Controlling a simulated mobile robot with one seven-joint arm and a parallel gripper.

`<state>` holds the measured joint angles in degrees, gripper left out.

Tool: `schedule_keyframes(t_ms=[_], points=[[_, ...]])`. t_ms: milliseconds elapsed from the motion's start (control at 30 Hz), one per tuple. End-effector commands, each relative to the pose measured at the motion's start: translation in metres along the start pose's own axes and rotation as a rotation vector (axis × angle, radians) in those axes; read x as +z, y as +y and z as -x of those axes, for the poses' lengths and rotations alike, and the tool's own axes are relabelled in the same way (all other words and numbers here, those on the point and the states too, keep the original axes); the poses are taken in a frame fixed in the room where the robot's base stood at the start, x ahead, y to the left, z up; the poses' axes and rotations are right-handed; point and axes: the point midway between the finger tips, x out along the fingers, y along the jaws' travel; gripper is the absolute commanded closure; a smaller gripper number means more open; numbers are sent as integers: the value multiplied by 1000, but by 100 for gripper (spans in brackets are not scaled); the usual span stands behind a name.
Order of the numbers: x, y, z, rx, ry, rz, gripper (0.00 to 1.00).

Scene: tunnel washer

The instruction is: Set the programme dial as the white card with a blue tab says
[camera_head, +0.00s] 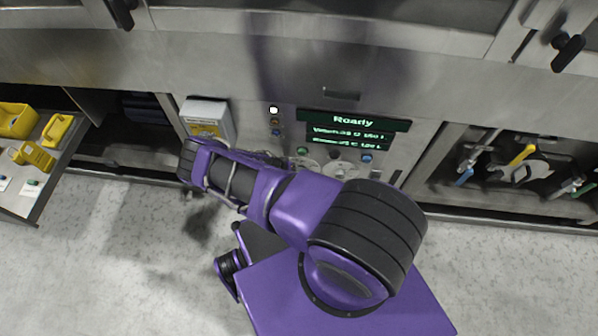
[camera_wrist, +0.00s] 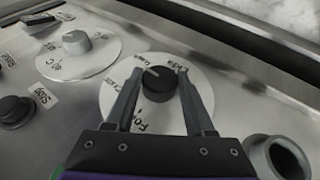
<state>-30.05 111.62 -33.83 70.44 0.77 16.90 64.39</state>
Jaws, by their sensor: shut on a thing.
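The programme dial in the wrist view is a black knob (camera_wrist: 160,88) with a pale pointer line, on a white disc (camera_wrist: 112,97) with printed words around it. The pointer aims up and left; the words are partly covered and hard to read. My gripper (camera_wrist: 160,76) has one finger on each side of the knob and is shut on it. In the head view my arm hides the gripper. Two small white cards, one card (camera_head: 29,190) and another (camera_head: 3,185), lie on the left table; their writing and exact tab colours are too small to tell.
A grey dial (camera_wrist: 77,45) on its own white disc and a black stop button (camera_wrist: 14,110) are left of the knob. A round metal collar (camera_wrist: 277,158) is at lower right. The display (camera_head: 353,121) reads Ready. Yellow items (camera_head: 57,129) lie on the left table.

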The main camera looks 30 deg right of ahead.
Motion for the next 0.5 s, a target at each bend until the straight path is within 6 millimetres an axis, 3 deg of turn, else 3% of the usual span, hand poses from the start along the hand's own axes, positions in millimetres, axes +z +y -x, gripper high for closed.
schedule_keyframes(t_ms=[500], points=[[0, -4, -2, 239, 0, 98, 100]])
